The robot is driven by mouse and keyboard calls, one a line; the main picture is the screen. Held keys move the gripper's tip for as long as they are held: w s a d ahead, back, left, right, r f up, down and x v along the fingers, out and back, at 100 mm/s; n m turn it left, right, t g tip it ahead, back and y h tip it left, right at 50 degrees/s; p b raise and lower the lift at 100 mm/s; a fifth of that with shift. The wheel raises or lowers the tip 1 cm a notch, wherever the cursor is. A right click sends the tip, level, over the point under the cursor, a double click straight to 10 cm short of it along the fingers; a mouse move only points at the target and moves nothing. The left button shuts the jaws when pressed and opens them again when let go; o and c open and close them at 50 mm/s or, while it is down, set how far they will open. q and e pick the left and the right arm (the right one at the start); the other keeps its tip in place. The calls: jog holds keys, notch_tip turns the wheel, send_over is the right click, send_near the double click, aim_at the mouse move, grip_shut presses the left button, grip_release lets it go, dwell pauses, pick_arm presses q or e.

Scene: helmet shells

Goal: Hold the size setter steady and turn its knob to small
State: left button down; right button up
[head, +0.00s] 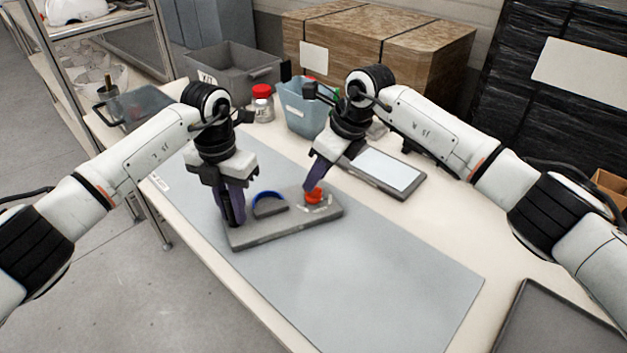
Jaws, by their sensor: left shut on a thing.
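The size setter (265,236) is a grey slab lying on the blue-grey mat, with a blue arc (268,198) near its middle. Its red knob (313,199) stands at the right part of the slab, with pale markings around it that are too small to read. My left gripper (234,220) points down at the slab's left end and is shut on the size setter there; its fingers hide that part. My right gripper (310,187) points down with its fingertips at the top of the knob. I cannot tell whether it grips the knob.
A tablet (387,172) lies right of the setter. Behind stand a blue bin (303,117), a red-lidded jar (262,105), a grey crate (232,70) and a large wooden box (380,40). A dark tray (555,325) lies front right. The mat's front (385,275) is clear.

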aim_at(313, 192)
jog(key=shift+x, duration=1.3)
grip_shut()
